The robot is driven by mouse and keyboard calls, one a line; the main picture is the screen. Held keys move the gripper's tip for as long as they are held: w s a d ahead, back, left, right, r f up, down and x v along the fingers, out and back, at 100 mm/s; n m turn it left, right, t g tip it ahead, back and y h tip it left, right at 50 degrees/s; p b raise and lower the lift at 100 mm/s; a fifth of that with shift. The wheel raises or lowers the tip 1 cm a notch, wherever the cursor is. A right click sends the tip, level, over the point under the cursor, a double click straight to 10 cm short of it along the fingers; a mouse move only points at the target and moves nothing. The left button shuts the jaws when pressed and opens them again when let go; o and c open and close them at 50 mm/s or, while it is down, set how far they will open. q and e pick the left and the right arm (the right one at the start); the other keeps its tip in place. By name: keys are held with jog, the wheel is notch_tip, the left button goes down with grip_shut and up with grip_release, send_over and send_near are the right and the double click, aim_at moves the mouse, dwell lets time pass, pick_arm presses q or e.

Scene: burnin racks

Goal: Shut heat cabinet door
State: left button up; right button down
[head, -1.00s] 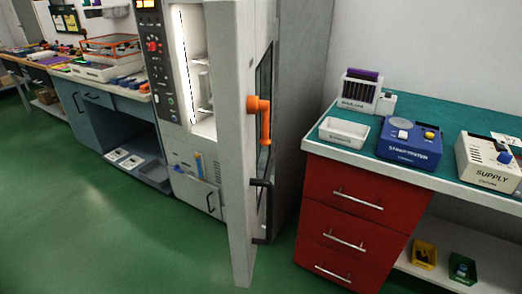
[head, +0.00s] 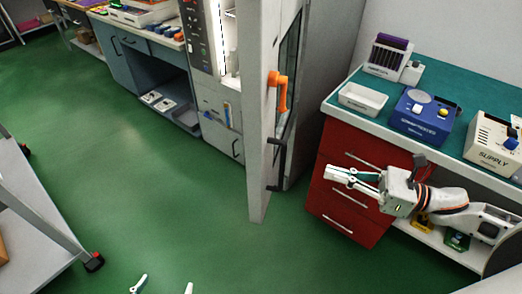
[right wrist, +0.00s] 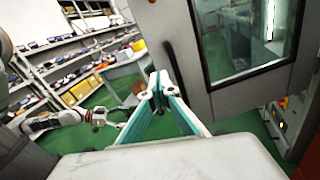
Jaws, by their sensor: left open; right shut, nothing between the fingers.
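The heat cabinet (head: 218,105) stands at the upper middle of the head view, its door (head: 258,130) swung wide open and seen nearly edge-on. The door carries an orange latch handle (head: 281,92) and a black bar handle (head: 275,165). In the right wrist view the door (right wrist: 205,100) shows its window and the black handle (right wrist: 176,70). My right gripper (head: 330,174) is shut and empty, to the right of the door in front of the red drawers. Only the fingertips of my open left gripper (head: 163,287) show at the bottom edge.
The red drawer unit (head: 345,215) and green-topped bench (head: 440,80) stand right of the door, with a white tray (head: 362,98) and a blue device (head: 420,115). A grey cart (head: 35,215) is at the left. The green floor between is clear.

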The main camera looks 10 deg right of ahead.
jog(key=r+n+g, duration=0.1)
jog(key=n, duration=0.1)
jog(key=p, duration=0.2)
send_near(263, 155)
jog(key=shift+n+y, duration=0.3)
jog(key=shift+y, duration=0.1)
jog(key=x, duration=0.5)
jog(key=shift+w+a, duration=0.35)
jog(key=shift+a, duration=0.2)
pick_arm(q)
jog(key=r, duration=0.2)
jog(key=shift+a+r, duration=0.2)
jog(key=shift+r, duration=0.2)
pick_arm(e)
jog(key=shift+w+a+f, duration=0.1)
jog(key=shift+a+f, duration=0.05)
jog(key=shift+a, duration=0.1)
